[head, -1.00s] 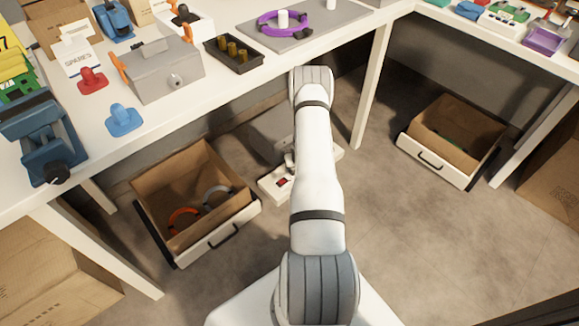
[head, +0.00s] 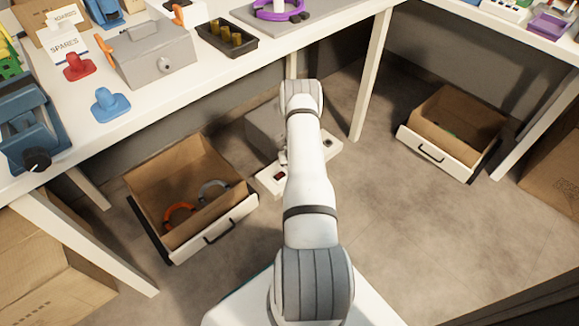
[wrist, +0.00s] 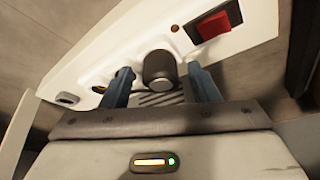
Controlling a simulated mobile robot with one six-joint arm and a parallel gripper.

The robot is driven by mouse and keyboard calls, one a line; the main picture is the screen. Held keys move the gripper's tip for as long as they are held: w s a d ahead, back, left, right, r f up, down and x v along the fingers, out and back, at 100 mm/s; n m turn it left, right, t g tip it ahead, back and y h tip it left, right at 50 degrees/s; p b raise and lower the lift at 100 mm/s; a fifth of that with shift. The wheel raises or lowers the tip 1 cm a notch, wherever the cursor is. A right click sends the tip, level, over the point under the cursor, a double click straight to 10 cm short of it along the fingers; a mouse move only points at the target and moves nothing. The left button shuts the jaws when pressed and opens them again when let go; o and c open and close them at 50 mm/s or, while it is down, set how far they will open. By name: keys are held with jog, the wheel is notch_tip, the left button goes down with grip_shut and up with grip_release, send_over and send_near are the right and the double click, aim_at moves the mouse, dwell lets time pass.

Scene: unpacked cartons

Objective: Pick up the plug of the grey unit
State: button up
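In the wrist view, a dark grey round plug (wrist: 158,70) stands on a long white strip (wrist: 255,38) with a red switch (wrist: 213,26). My gripper (wrist: 160,76) is open, with one blue finger on each side of the plug and a gap visible on both sides. In the head view, the white strip (head: 268,180) lies on the floor under the table, in front of a grey box (head: 262,128), probably the grey unit. My arm hides part of both, and hides the plug and most of my gripper there.
An open carton drawer (head: 135,200) with an orange ring (head: 179,214) and a grey ring (head: 213,188) stands left of the strip. Another drawer (head: 435,158) stands at right. Table legs (head: 371,80) rise nearby. The floor (head: 400,215) between is clear.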

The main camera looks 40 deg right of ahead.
jog(key=c, duration=1)
notch_tip(320, 180, up, 10)
jog(key=p, duration=0.5)
